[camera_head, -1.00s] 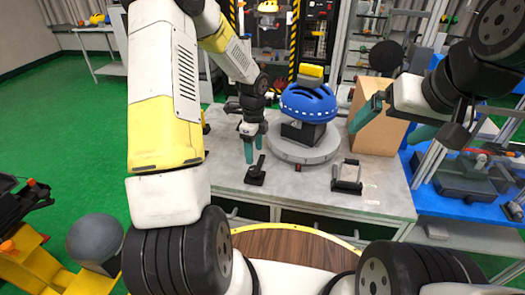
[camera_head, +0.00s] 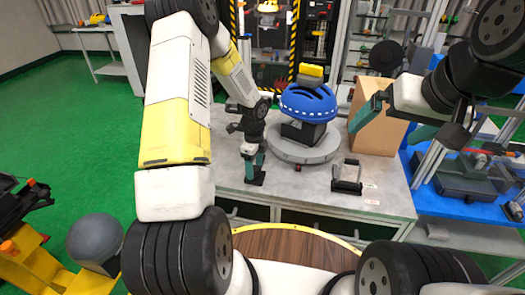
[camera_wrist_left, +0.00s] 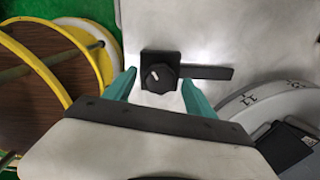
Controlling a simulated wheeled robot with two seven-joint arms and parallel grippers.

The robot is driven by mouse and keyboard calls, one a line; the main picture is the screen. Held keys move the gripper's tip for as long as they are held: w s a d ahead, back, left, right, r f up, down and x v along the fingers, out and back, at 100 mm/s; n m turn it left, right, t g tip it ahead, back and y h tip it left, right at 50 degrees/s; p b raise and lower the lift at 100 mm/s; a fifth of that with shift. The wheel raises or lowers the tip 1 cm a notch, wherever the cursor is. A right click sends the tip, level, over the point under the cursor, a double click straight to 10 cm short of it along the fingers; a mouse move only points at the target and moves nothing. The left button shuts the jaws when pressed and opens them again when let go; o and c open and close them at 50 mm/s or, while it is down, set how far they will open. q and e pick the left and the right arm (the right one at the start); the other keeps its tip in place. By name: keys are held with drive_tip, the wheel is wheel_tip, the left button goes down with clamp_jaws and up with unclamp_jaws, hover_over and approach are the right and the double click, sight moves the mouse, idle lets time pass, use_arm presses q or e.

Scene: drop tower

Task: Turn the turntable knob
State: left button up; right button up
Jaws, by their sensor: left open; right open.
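The turntable knob shows in the left wrist view (camera_wrist_left: 158,76) as a black square block with a round dial, and in the head view (camera_head: 256,178) as a small black piece on the grey table. A black bar extends to its right in the wrist view. My left gripper (camera_head: 254,166) points down over the knob, fingers open. In the wrist view, its teal fingertips (camera_wrist_left: 157,88) stand on either side of the knob; I cannot tell whether they touch it. The grey turntable (camera_head: 318,153) carries a blue helmet (camera_head: 310,103). My right gripper (camera_head: 394,119) is open and empty, held high at the right.
A blue bench (camera_head: 475,207) with tools is at the far right. The table's front middle is clear.

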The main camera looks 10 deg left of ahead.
use_arm(q)
drive_tip(key=shift+c, duration=0.4)
drive_tip(key=c, duration=1.3)
drive_tip(key=shift+n, duration=0.3)
drive_tip(key=n, duration=0.6)
drive_tip(key=shift+n, duration=0.3)
drive_tip(key=n, duration=0.6)
drive_tip(key=shift+n, duration=0.3)
